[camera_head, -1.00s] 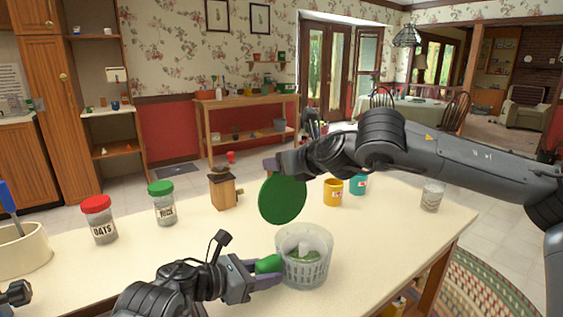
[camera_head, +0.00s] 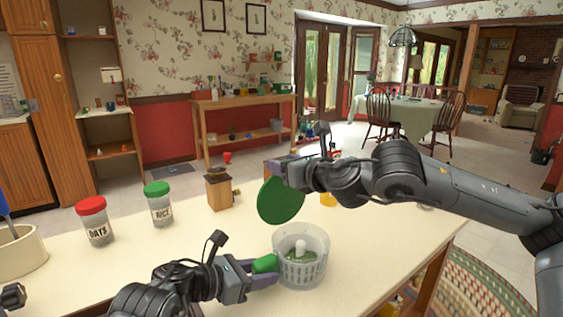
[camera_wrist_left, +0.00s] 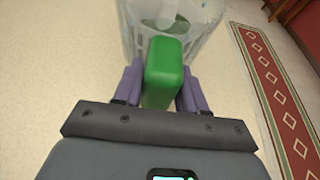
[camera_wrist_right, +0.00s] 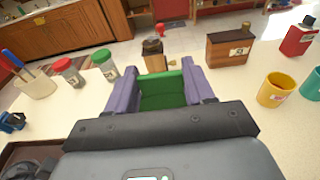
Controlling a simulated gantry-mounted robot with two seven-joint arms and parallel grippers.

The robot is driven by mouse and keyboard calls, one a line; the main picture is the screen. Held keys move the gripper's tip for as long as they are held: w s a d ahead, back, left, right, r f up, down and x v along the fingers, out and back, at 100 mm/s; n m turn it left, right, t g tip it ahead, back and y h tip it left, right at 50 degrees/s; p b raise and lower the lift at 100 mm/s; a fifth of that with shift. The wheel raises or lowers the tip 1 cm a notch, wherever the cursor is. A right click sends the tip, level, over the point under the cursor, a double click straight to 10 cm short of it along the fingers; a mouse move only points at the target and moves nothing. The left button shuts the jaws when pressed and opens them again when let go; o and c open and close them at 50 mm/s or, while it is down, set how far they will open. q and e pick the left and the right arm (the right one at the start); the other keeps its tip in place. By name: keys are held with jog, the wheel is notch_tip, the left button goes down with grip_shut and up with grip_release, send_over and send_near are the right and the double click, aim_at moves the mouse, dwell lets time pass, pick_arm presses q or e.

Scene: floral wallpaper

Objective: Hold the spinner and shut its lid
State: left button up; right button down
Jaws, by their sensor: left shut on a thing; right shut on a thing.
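The spinner (camera_head: 300,268) is a clear, slotted tub on the table, upright and open at the top, with a white post and some green inside. A green handle sticks out from its left side. My left gripper (camera_head: 265,266) is shut on this green handle (camera_wrist_left: 164,72). The green lid (camera_head: 281,201) is a round disc, tilted steeply above and behind the tub and apart from it. My right gripper (camera_head: 287,168) is shut on the lid's upper edge; the lid also shows between the fingers in the right wrist view (camera_wrist_right: 162,92).
A wooden grinder (camera_head: 219,190), a rice jar (camera_head: 159,205) and an oats jar (camera_head: 95,222) stand to the left. A yellow mug (camera_wrist_right: 275,90) is partly hidden behind my right arm in the head view. The tabletop right of the tub is clear.

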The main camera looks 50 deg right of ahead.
jog(key=s+a+f, duration=0.3)
jog(key=s+f, duration=0.2)
jog(key=s, duration=0.6)
jog(key=shift+a+f, duration=0.2)
jog(key=shift+a, duration=0.15)
dwell(0.5)
jog(key=shift+c, duration=2)
grip_release()
jog(key=shift+r, duration=0.15)
notch_tip(320, 180, up, 10)
